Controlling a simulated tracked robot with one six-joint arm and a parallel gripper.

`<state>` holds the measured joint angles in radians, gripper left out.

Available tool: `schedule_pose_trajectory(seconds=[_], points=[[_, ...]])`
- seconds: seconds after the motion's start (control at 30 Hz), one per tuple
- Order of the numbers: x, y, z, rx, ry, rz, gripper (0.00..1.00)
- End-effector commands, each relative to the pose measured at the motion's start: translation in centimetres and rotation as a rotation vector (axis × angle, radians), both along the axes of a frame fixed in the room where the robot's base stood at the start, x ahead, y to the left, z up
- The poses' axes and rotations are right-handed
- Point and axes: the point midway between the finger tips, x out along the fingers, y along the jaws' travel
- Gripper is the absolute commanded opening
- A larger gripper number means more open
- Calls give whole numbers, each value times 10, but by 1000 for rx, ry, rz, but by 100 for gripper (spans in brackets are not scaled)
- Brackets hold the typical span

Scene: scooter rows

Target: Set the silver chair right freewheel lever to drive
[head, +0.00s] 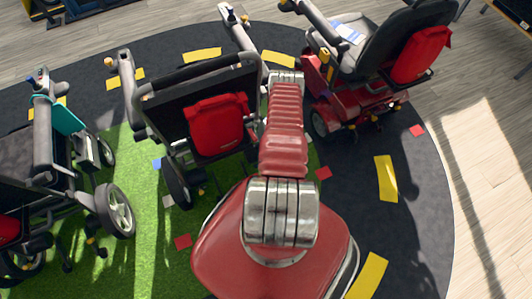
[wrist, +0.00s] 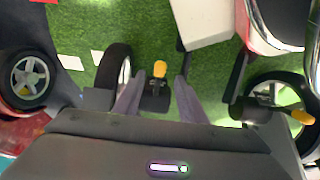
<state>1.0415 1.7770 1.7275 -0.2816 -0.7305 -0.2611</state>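A yellow-tipped lever (wrist: 160,68) on a dark mount shows in the wrist view, just beyond and between my fingertips. A second yellow-tipped lever (wrist: 303,117) is at the right, beside a wheel (wrist: 280,95). My gripper (wrist: 156,84) has its two grey fingers apart with nothing clearly held; contact with the lever cannot be told. In the head view a dark-framed wheelchair (head: 165,108) with a red bag (head: 216,123) stands in the middle, partly behind my red arm. My gripper is hidden there. Which chair is the silver one is not clear.
Another wheelchair (head: 43,140) with a teal item stands at the left in the head view. A red scooter (head: 345,95) stands at the upper right. Green turf and a dark mat with yellow marks lie below. A wheel (wrist: 30,78) is at the left in the wrist view.

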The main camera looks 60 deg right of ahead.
Motion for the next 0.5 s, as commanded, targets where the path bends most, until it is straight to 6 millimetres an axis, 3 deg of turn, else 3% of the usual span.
schedule_pose_trajectory(seconds=[0.3, 0.5], points=[[12, -7, -34, 0, 0, 1, 38], [16, -10, -46, 0, 0, -1, 38]])
